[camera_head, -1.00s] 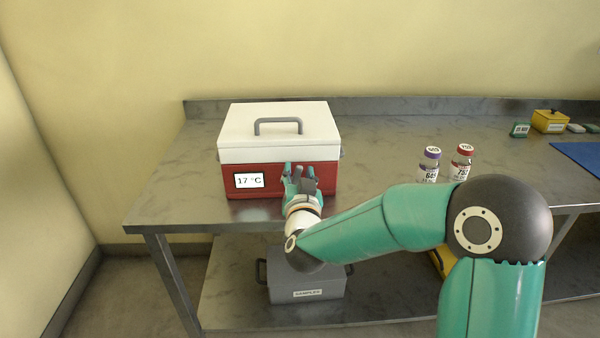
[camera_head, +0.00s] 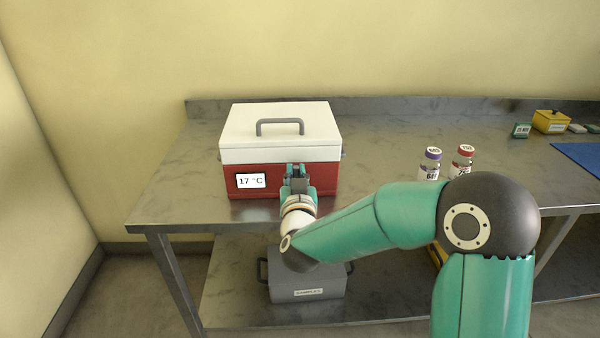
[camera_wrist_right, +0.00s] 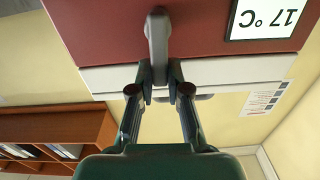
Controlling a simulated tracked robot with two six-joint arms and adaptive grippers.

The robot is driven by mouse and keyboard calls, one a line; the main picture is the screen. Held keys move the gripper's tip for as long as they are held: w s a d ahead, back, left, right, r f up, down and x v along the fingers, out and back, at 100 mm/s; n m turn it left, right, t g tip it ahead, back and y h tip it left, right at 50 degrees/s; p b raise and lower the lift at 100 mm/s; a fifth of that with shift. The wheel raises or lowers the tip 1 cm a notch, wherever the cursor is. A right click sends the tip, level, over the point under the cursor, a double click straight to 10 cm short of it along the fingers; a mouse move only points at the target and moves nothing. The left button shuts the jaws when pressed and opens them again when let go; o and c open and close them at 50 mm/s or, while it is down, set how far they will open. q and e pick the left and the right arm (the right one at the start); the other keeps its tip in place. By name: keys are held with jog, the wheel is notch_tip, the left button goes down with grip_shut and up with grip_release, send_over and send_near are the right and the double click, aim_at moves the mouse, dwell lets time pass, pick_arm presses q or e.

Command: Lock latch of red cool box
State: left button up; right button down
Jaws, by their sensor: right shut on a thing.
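The red cool box (camera_head: 322,178) stands on the metal table with its white lid (camera_head: 275,146) down on it. Its front carries a display (camera_head: 251,181) reading 17 °C. My right gripper (camera_head: 297,172) is at the box's front, just right of the display. In the right wrist view, where the box appears upside down, the grey latch (camera_wrist_right: 157,38) crosses from the red body onto the white lid edge. My right gripper (camera_wrist_right: 159,82) is shut on the latch near the lid edge. In the head view the gripper hides the latch. My left gripper is out of view.
A purple-capped vial (camera_head: 431,162) and a red-capped vial (camera_head: 462,160) stand right of the box. A grey samples box (camera_head: 310,282) sits on the lower shelf. A yellow box (camera_head: 550,121) and a blue mat (camera_head: 580,156) are far right. The table left of the box is clear.

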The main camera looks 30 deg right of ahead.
jog(key=shift+a+n, duration=0.1)
jog(key=shift+n, duration=0.3)
jog(key=c, duration=1.1)
grip_release()
jog(key=v, duration=1.2)
jog(key=shift+f, duration=0.1)
